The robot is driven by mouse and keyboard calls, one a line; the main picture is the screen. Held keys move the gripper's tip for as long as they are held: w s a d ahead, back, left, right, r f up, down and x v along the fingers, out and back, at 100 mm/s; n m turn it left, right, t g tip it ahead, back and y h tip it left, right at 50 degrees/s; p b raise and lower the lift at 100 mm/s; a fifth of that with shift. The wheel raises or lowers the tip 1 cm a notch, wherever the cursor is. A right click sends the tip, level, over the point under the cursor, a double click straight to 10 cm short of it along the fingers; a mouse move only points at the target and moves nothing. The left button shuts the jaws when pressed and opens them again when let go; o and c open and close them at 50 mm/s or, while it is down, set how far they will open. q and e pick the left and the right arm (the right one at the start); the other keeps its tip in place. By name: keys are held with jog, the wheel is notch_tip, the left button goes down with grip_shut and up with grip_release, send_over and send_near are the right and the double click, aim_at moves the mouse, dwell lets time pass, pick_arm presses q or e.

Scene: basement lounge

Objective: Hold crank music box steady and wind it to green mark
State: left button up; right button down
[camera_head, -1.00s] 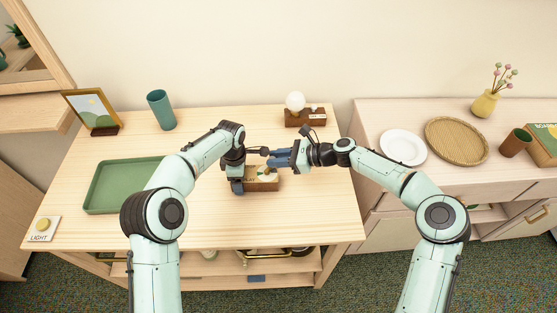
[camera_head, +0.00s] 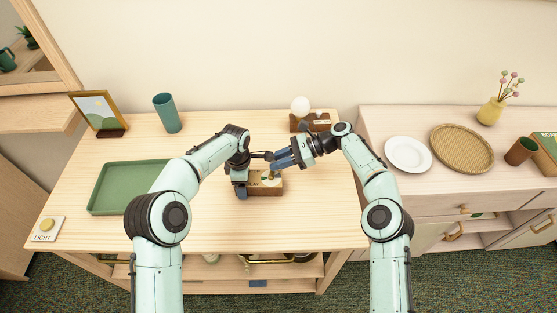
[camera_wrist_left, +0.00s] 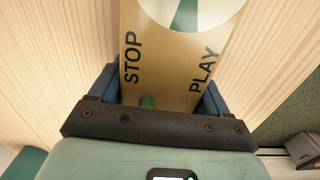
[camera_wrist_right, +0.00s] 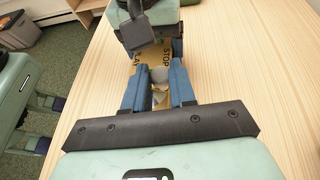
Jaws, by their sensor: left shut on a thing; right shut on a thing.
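The music box (camera_head: 274,190) is a small wooden box standing on the table. Its tan top plate (camera_wrist_left: 165,55) reads STOP and PLAY beside a white dial with a green wedge (camera_wrist_left: 188,16); the far part of the dial is out of that view. My left gripper (camera_wrist_left: 157,92) is shut on the box, one finger on each side. My right gripper (camera_head: 274,166) is above the box, coming from the right, shut on a small pale piece (camera_wrist_right: 158,76), apparently the crank's handle. The fingers hide most of the crank.
A green tray (camera_head: 97,208) and a LIGHT button (camera_head: 46,228) are at the left. A picture frame (camera_head: 100,110), teal cup (camera_head: 167,113) and lamp on a wooden base (camera_head: 300,106) stand behind. The table's front is clear.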

dwell(0.3)
jog(key=c, duration=1)
grip_release()
jog(key=shift+o, duration=0.2)
